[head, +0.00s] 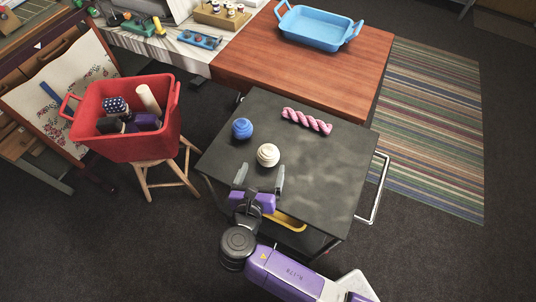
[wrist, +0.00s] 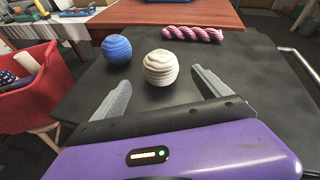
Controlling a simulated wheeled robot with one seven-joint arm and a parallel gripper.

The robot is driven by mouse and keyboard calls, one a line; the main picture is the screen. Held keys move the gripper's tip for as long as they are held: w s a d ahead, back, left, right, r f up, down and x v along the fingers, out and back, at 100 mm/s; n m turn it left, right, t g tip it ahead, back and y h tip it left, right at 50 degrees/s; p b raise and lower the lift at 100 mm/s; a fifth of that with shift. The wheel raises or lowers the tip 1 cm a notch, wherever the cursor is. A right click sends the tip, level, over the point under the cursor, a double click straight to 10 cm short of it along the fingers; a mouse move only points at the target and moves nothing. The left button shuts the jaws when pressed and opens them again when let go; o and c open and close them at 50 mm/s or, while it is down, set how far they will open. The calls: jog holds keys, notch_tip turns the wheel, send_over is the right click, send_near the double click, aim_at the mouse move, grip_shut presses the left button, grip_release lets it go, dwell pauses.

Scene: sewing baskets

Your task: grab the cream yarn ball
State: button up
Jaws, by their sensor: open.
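The cream yarn ball (head: 268,155) sits on the dark cart top, near its front left part. It also shows in the wrist view (wrist: 160,67), just beyond the fingertips and roughly between their lines. My gripper (head: 262,176) is open and empty, with its two grey fingers pointing at the ball from the front side. In the wrist view the open fingers (wrist: 160,82) stand on either side, the ball lying ahead of them. I cannot tell the exact gap between fingertips and ball.
A blue yarn ball (head: 242,128) sits close by, to the left and behind the cream one. A pink twisted skein (head: 307,121) lies farther back. A red basket (head: 124,146) stands on a stool at left. The cart top (head: 320,175) is clear at right.

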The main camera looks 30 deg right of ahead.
aim_at(266, 162)
jog(key=x, duration=0.7)
jog(key=shift+w+d+f, duration=0.1)
jog(key=shift+w+d, duration=0.1)
jog(key=c, duration=1.5)
